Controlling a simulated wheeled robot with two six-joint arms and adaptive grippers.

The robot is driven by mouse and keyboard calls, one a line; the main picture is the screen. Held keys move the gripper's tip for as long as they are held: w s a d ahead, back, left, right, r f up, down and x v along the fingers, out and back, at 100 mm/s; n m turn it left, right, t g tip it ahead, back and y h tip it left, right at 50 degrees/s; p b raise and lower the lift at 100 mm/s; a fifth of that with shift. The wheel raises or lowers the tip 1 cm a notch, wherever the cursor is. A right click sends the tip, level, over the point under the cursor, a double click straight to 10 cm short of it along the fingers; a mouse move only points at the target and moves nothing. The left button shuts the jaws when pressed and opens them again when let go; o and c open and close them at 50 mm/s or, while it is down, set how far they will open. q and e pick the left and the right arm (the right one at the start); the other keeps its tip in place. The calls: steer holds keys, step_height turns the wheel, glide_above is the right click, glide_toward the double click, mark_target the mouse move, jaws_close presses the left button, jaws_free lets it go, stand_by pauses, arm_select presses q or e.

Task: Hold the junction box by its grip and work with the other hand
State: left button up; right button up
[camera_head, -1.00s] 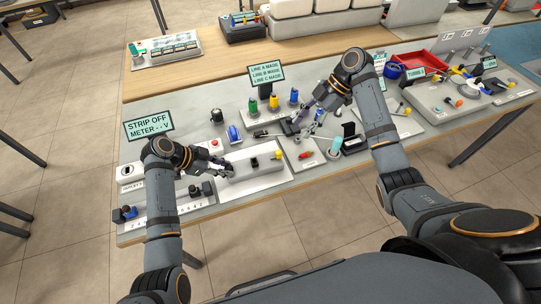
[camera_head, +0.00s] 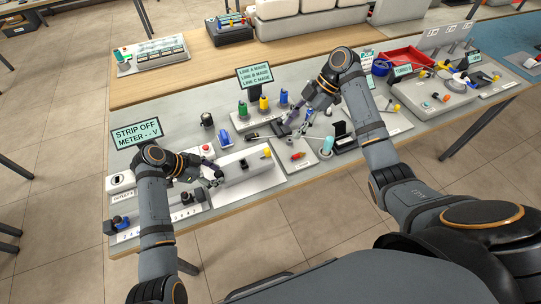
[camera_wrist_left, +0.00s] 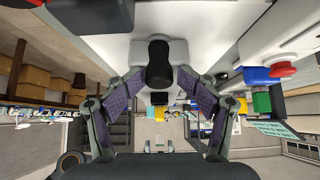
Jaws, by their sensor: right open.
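The junction box, a long white box (camera_head: 238,181), lies near the front edge of the table with a dark block and a yellow part on top. My left gripper (camera_head: 216,179) is at its left end. In the left wrist view, the fingers of my left gripper (camera_wrist_left: 160,80) close from both sides on a black upright grip (camera_wrist_left: 159,62) against the white box. My right gripper (camera_head: 292,129) is open, to the right of and behind the box, above a flat board with a red part (camera_head: 297,156). Its fingertips are small and partly hidden.
Green, yellow and blue pegs (camera_head: 263,103) stand behind the right gripper under a sign (camera_head: 254,77). A red tray (camera_head: 402,60) and a grey panel (camera_head: 425,100) are at the right.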

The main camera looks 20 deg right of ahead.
arm_select(q)
steer(key=shift+s+a+f, duration=0.2)
steer(key=shift+a+f, duration=0.05)
steer(key=shift+f, duration=0.1)
steer(key=v, duration=1.2)
steer(key=shift+w+d+r, duration=0.2)
steer(key=shift+w+r, duration=0.05)
steer(key=shift+r, duration=0.05)
